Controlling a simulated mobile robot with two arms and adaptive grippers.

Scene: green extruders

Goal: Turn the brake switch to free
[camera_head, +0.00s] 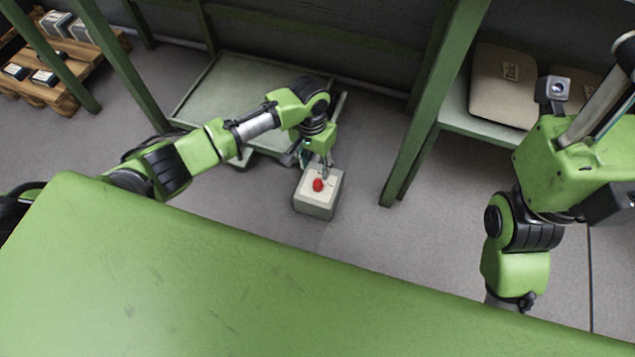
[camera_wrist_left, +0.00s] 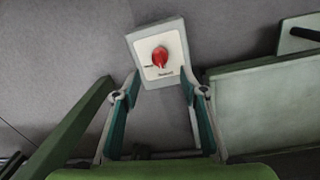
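The brake switch is a red knob (camera_head: 318,185) on the pale face of a small grey box (camera_head: 316,206), near the middle of the head view. In the left wrist view the red knob (camera_wrist_left: 160,57) sits on a white plate on the box (camera_wrist_left: 172,30), with small dark lettering to its left and below it, too small to read surely. My left gripper (camera_wrist_left: 160,80) is open, its fingers apart on either side below the knob and not closed on it. In the head view the left gripper (camera_head: 320,165) is just behind the knob. My right gripper does not show.
A grey-green platform (camera_head: 225,90) stands behind the left arm. Green posts and a shelf with beige cases (camera_head: 505,85) stand at the right. A wooden pallet with boxes (camera_head: 45,85) is at far left. Grey floor (camera_head: 350,235) around the switch box is clear.

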